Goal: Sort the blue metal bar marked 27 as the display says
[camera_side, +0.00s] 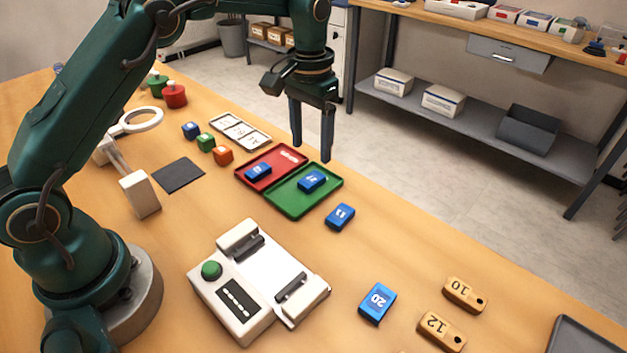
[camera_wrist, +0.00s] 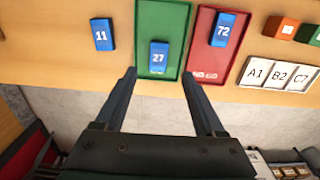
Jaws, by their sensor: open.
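The blue bar marked 27 (camera_side: 312,181) lies in the green tray (camera_side: 288,205). My gripper (camera_side: 312,152) points down above the far side of the trays, open and empty. In the wrist view, the spread fingertips (camera_wrist: 158,74) lie to either side of the bar's line, apart from it. The red tray (camera_side: 270,155) adjoins the green one and holds a blue bar marked 72 (camera_wrist: 223,30). A dark display (camera_side: 237,298) is on the white machine (camera_side: 225,318); its marks are unreadable.
A blue bar marked 11 (camera_side: 340,216) lies beside the green tray. Another marked 20 (camera_side: 377,302) and wooden tags 10 (camera_side: 465,294) and 12 (camera_side: 441,331) lie nearer. Small cubes (camera_side: 206,142) and a white label plate (camera_side: 241,131) lie left of the trays.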

